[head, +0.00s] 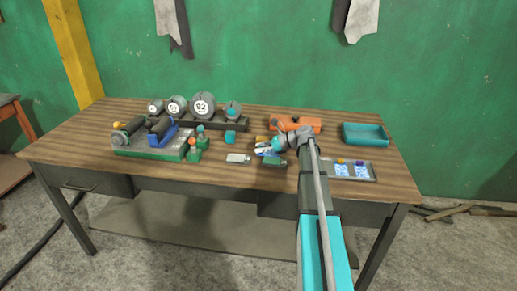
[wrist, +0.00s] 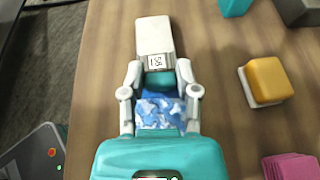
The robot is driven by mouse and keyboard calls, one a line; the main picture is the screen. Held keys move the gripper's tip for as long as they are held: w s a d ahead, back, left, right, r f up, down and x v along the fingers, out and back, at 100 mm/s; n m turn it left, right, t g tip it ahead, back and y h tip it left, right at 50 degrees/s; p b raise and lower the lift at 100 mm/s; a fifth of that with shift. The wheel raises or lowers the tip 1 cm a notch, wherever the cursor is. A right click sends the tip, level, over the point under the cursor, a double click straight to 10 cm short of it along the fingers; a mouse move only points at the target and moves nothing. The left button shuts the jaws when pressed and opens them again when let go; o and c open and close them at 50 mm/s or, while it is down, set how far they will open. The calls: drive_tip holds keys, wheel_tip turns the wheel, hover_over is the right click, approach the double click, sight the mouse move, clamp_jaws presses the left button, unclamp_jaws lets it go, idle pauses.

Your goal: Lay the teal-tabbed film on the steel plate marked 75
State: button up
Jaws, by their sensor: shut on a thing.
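My gripper (wrist: 160,88) is shut on the teal-tabbed film, holding it by the teal tab (wrist: 159,78) between its two pale fingers. The film (wrist: 160,110) is blue and white and patterned, and lies back toward the palm in the wrist view. The steel plate (wrist: 154,36) is a pale block just ahead of the fingertips, with a small number label that looks upside down and is hard to read. I cannot tell whether tab and plate touch. In the head view my gripper (head: 267,148) is right of the plate (head: 238,158), over the table.
A grey tray (head: 373,178) at right holds two films with orange and purple tabs. A teal bin (head: 365,134) stands behind it. A yellow-topped block (wrist: 268,80) and a pink block (wrist: 291,167) are right of my gripper. A dark green-edged device (wrist: 35,152) is left.

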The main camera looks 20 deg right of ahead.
sight(268, 153)
drive_tip(key=shift+f+b, duration=1.4)
drive_tip(key=shift+f, duration=0.3)
drive_tip(key=shift+s+f, duration=0.1)
idle(0.6)
idle(0.4)
drive_tip(key=o, duration=1)
drive_tip(key=shift+c, duration=0.2)
drive_tip(key=shift+o, duration=1.3)
drive_tip(key=shift+s, duration=0.1)
drive_tip(key=shift+r+p, duration=3.4)
drive_tip(key=shift+r, duration=0.1)
